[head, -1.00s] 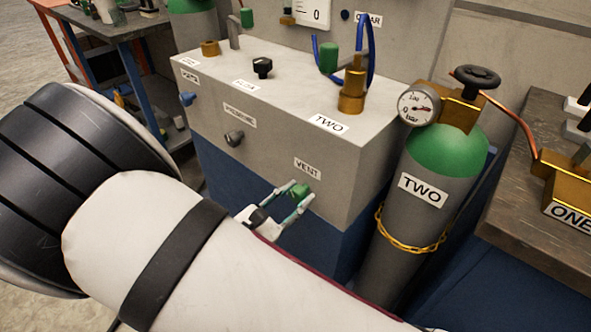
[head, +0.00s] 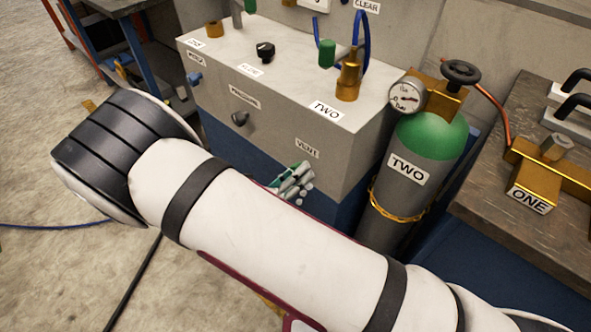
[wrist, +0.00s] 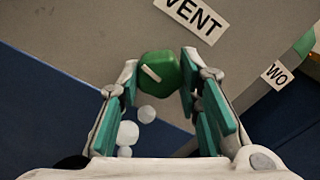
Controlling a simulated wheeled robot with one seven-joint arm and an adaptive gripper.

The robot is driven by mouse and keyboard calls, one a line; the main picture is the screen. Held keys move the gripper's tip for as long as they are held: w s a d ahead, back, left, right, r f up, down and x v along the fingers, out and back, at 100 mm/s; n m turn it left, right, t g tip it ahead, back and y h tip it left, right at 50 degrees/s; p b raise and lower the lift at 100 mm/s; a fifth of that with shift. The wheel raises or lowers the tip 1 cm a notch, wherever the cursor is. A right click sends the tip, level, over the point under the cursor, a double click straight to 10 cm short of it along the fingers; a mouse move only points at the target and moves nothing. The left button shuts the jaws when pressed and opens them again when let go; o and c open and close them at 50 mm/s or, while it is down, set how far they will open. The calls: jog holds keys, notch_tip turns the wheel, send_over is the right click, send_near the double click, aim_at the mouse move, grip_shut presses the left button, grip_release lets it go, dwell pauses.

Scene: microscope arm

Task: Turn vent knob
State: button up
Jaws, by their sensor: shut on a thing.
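The green vent knob (wrist: 160,76) sticks out of the front face of the grey panel box, beside the VENT label (wrist: 197,16). A pale pointer mark on it is tilted in the wrist view. My gripper (head: 294,181) is at the knob, below the VENT label (head: 307,148) in the head view. In the wrist view its two teal-padded fingers (wrist: 159,72) sit on either side of the knob, shut on it. In the head view the fingers mostly hide the knob.
The panel box (head: 365,150) carries a black knob (head: 265,50) on top and a dark knob (head: 240,119) in front. A green-topped cylinder (head: 429,145) labelled TWO stands close on the right. A bench (head: 488,165) with brass fittings is farther right.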

jog(key=shift+n+p, duration=0.35)
jog(key=shift+n, duration=0.65)
jog(key=o, duration=1.1)
jog(key=shift+o, duration=0.2)
jog(key=v, duration=1.2)
